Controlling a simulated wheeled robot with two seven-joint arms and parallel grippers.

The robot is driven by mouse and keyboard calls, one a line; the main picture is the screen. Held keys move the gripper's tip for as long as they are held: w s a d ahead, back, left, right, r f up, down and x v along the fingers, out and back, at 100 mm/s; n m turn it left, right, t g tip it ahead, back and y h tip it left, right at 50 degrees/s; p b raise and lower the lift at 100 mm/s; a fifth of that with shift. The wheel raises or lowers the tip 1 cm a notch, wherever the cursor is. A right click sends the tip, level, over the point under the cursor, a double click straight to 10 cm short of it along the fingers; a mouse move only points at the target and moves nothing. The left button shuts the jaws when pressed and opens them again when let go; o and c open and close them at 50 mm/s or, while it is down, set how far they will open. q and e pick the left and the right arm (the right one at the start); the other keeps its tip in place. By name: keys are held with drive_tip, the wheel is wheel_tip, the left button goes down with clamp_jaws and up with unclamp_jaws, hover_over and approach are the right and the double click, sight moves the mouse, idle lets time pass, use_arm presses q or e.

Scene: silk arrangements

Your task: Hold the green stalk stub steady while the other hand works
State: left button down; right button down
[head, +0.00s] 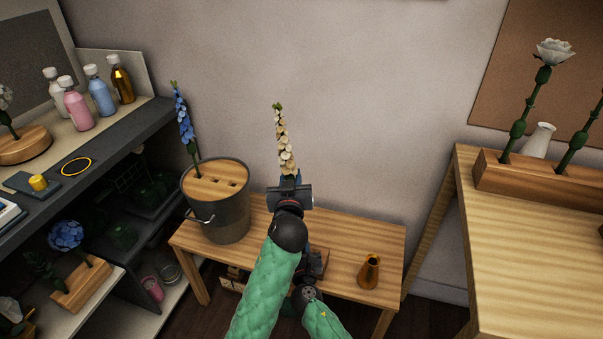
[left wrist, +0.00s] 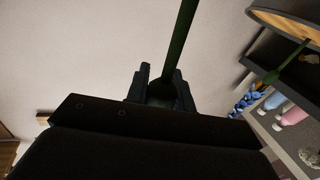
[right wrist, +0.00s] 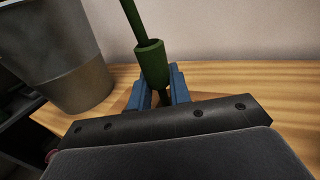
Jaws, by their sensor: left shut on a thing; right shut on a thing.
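A cream flower spike (head: 284,140) stands upright above my left gripper (head: 291,182). In the left wrist view, that gripper (left wrist: 163,88) is shut on its thin green stem (left wrist: 180,40). In the right wrist view, my right gripper's blue fingers (right wrist: 158,88) are shut on the green stalk stub (right wrist: 151,66), low over the wooden bench. The thin stem (right wrist: 130,18) meets the stub's open top; how deep it sits I cannot tell. In the head view my left arm hides the stub and most of my right gripper.
A grey bucket (head: 228,217) with a slotted wooden lid holding a blue flower spike (head: 184,120) stands left on the low bench (head: 345,232). A small orange-brown vase (head: 369,271) stands right. Shelves with bottles (head: 77,108) are left; a taller table (head: 540,255) is right.

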use_arm(q)
drive_tip(key=shift+a+r, duration=0.15)
drive_tip(key=shift+r, duration=1.25)
drive_tip(key=shift+a+r, duration=0.1)
drive_tip(key=shift+r, duration=0.9)
use_arm(e)
drive_tip(key=c, duration=1.2)
unclamp_jaws()
drive_tip(key=s+d, duration=0.1)
drive_tip(key=s, duration=1.1)
